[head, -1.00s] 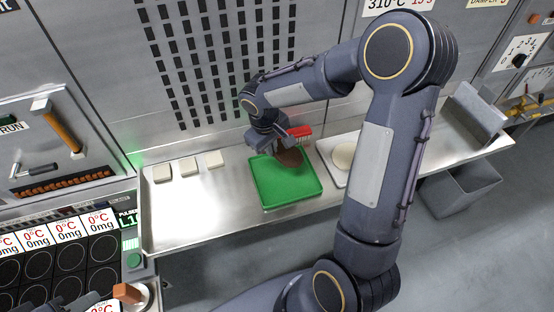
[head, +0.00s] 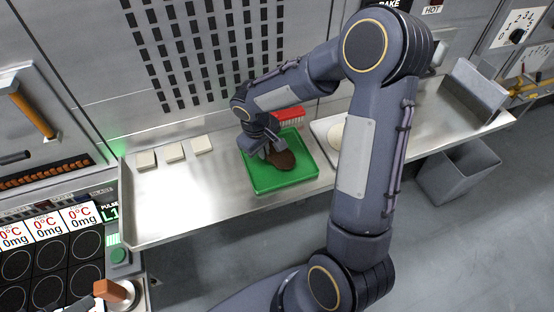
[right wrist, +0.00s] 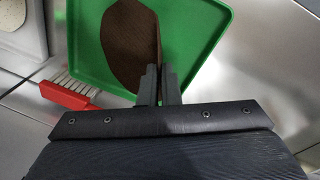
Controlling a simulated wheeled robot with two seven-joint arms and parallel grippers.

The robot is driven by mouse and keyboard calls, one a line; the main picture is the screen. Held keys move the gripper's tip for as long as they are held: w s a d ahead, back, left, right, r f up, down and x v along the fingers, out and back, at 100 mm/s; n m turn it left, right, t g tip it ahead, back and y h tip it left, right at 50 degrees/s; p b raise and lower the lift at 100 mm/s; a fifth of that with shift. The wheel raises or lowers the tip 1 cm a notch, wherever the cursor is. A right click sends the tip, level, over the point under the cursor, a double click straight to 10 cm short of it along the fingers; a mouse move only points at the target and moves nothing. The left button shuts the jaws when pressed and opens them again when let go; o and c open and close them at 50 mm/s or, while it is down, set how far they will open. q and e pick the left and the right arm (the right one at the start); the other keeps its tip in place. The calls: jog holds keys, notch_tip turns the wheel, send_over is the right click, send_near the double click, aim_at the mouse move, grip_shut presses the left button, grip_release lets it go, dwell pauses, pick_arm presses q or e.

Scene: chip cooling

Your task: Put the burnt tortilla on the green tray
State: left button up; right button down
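The burnt tortilla (head: 281,160) is a dark brown disc over the green tray (head: 262,185). In the right wrist view the tortilla (right wrist: 125,45) has its edge between the fingertips and stands out against the green tray (right wrist: 205,22). My right gripper (head: 266,153) is shut on it, with the fingers (right wrist: 159,82) close together. The tortilla looks tilted, low above or touching the tray floor; I cannot tell which.
A red-handled brush (head: 290,116) lies behind the tray. A pale board (head: 322,128) with a light tortilla (head: 335,135) is to the right, partly hidden by my arm. Several white squares (head: 175,152) lie left on the metal shelf (head: 205,205). A grey bin (head: 455,172) stands right.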

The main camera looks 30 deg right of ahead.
jog(key=c, duration=1.8)
grip_release()
jog(key=s+a+r, duration=0.1)
jog(key=a+r, duration=0.3)
jog(key=a, duration=0.3)
jog(key=shift+p, duration=0.4)
jog(key=shift+s, duration=0.1)
notch_tip(320, 180, up, 7)
jog(key=a+p, duration=0.2)
jog(key=p, duration=0.2)
jog(key=shift+s+a+r+p, duration=0.2)
jog(key=shift+s+a+p, duration=0.05)
jog(key=shift+p, duration=0.15)
